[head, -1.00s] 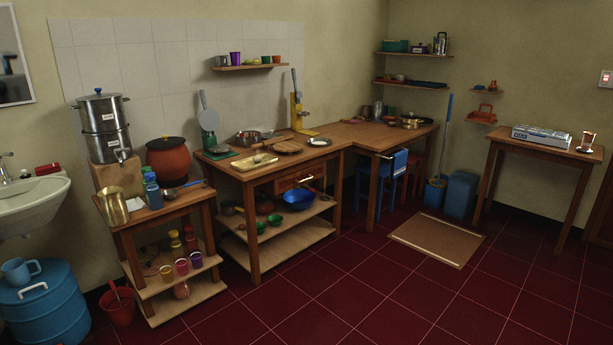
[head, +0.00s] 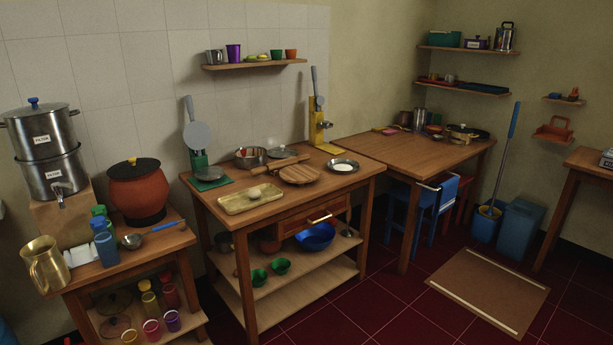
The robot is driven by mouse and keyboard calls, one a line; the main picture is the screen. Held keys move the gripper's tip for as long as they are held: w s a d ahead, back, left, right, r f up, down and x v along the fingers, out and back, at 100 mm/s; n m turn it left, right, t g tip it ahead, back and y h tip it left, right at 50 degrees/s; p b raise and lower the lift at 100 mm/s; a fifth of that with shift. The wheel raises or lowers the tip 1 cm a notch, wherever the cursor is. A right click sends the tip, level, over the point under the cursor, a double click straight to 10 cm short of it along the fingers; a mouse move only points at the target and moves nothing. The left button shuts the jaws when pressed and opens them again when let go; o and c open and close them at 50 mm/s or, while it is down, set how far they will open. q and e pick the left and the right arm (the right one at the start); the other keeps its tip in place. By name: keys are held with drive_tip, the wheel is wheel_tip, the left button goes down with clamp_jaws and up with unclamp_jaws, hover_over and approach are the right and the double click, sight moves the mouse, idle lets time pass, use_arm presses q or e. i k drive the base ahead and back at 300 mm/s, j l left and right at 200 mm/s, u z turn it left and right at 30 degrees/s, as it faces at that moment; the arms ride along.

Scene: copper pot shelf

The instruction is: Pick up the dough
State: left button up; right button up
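A small pale ball that looks like the dough (head: 255,192) sits on a shallow yellowish tray (head: 234,206) near the front left of the wooden worktable (head: 232,221). It is small in the head view, so its details are hard to tell. A rolling pin (head: 289,161) and a round wooden board (head: 299,174) lie to the right of the tray. Neither of my grippers is in view.
A metal bowl (head: 250,157), a plate with white contents (head: 343,166) and two upright presses, green-based (head: 196,134) and yellow-based (head: 317,120), share the worktable. A side table (head: 172,236) with a clay pot (head: 137,191) stands left. Red floor (head: 380,300) is open in front.

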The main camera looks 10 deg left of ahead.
sight(254, 193)
drive_tip(key=i+l+u, duration=0.2)
drive_tip(key=i+u, duration=0.25)
drive_tip(key=i, duration=0.3)
drive_tip(key=i+l+u, duration=0.4)
drive_tip(key=i, duration=0.3)
drive_tip(key=i+l+u, duration=0.45)
drive_tip(key=i+l, duration=0.15)
drive_tip(key=i+l+u, duration=0.45)
drive_tip(key=l, duration=0.45)
drive_tip(key=i+j, duration=0.05)
